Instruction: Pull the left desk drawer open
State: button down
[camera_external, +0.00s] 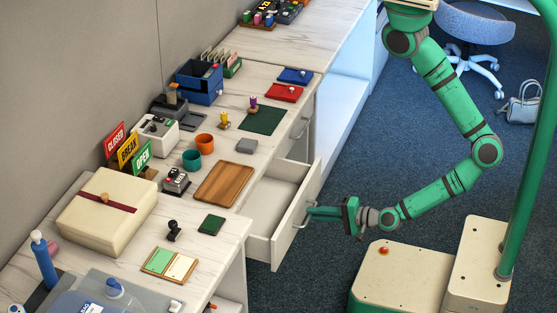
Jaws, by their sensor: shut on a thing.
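The fingertips partly hide the handle. A second drawer handle (302,128) shows on a closed front farther back along the desk.
The desk top (225,177) holds a brown wooden tray (224,184), two cups, a dark green pad (211,225), stamps, a cream box (107,210) and small signs. My base stands right of the drawer. Blue carpet (337,171) is clear around the arm; a chair (474,24) stands behind.

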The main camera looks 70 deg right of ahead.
jog(key=f+v, duration=0.1)
jog(key=v, duration=0.5)
jog(key=shift+s, duration=0.25)
jog(key=shift+f, duration=0.1)
jog(key=c, duration=1.9)
grip_release()
jog(key=shift+o, duration=0.2)
jog(key=v, duration=1)
jog(key=shift+s, duration=0.4)
